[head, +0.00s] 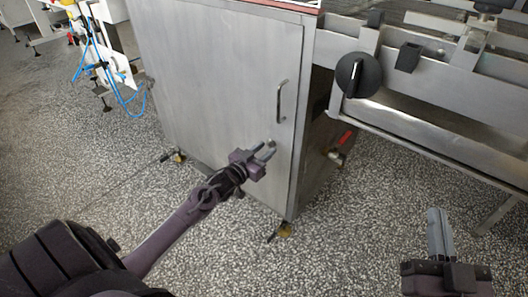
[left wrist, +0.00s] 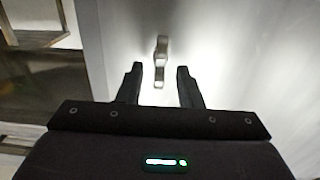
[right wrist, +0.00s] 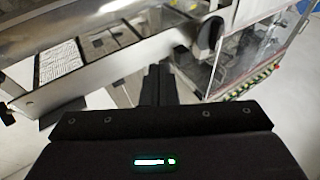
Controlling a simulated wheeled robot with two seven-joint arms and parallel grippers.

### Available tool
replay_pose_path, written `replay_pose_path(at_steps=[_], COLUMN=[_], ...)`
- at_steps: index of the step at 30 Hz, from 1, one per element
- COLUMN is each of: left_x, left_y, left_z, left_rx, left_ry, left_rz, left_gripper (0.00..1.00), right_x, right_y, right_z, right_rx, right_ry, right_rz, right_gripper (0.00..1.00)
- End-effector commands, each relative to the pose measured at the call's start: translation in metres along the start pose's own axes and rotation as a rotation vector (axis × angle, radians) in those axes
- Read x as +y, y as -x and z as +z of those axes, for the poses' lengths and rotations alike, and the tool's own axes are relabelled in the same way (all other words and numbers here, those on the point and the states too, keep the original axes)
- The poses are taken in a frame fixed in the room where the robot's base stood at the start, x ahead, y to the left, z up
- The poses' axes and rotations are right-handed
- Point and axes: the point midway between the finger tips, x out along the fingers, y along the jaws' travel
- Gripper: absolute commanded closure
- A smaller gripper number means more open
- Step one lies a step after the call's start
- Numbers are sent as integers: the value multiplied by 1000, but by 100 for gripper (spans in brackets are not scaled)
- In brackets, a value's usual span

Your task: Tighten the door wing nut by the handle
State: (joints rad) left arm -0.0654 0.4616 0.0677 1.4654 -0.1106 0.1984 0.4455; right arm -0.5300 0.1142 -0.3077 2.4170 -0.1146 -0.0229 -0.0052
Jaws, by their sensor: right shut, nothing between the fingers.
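The metal wing nut (left wrist: 161,62) is on the steel cabinet door (head: 220,80), below the door's bar handle (head: 281,101). In the left wrist view its wings run up and down the picture. My left gripper (head: 264,153) is open at the door below the handle. Its two fingers (left wrist: 158,84) lie either side of the nut's lower end, with a gap on both sides. In the head view the nut is small and partly lost by the fingertips. My right gripper (head: 440,232) is shut and empty, away from the door; its closed fingers show in the right wrist view (right wrist: 158,85).
A conveyor frame (head: 430,125) with a black knob (head: 359,75) stands right of the cabinet. A red-handled valve (head: 345,138) sticks out low beside the cabinet. Blue hoses (head: 105,72) hang at the left. The speckled floor in front is clear.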

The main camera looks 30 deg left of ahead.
Motion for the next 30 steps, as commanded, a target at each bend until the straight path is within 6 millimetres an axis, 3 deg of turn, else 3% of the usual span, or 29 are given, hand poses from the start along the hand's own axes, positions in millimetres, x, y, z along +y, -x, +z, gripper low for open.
replay_pose_path(at_steps=[11, 18, 28, 30], left_x=[0, 0, 0, 0], left_y=[-2, -2, -2, -2], left_z=[0, 0, -1, -1], left_rx=[-1, 0, 0, -1], left_ry=[0, 0, -20, -39], left_rz=[0, 0, 0, 0], left_gripper=[69, 100, 100, 100], right_x=[0, 0, 0, 0], right_y=[-1, -1, -1, 2], right_z=[-5, -5, -3, 10], right_rx=[24, 23, 7, -51], right_ry=[1, 1, 1, -3], right_rz=[0, 0, -1, 0], right_gripper=[100, 100, 100, 100])
